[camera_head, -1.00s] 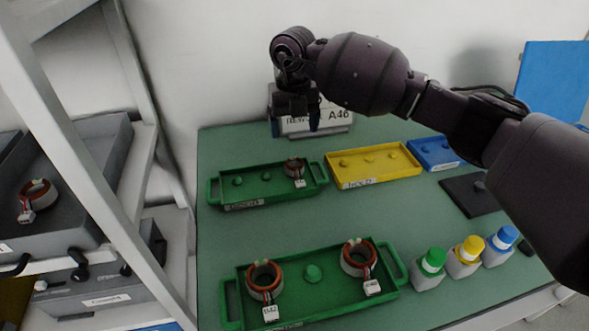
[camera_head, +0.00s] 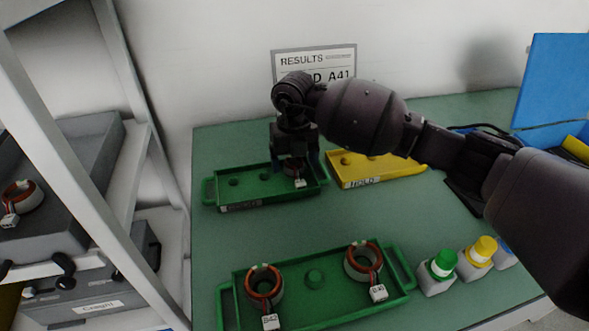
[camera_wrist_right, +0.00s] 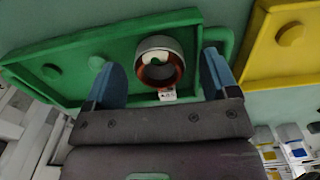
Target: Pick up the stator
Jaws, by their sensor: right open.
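A stator (camera_head: 296,168), a ring with a copper-brown winding and a white tag, sits at the right end of the far green tray (camera_head: 228,203). My right gripper (camera_head: 297,166) is over it, pointing down, and partly hides it. In the right wrist view the stator (camera_wrist_right: 160,66) lies between the two blue fingers (camera_wrist_right: 162,78), which are open with a gap on each side. Two more stators, one at the left (camera_head: 264,285) and one at the right (camera_head: 363,262), stand in the near green tray (camera_head: 338,313). My left gripper is not in view.
A yellow tray (camera_head: 408,166) is right of the far green tray. Another stator (camera_head: 21,197) sits in a grey bin on the left shelf. A results sign (camera_head: 312,61) is behind.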

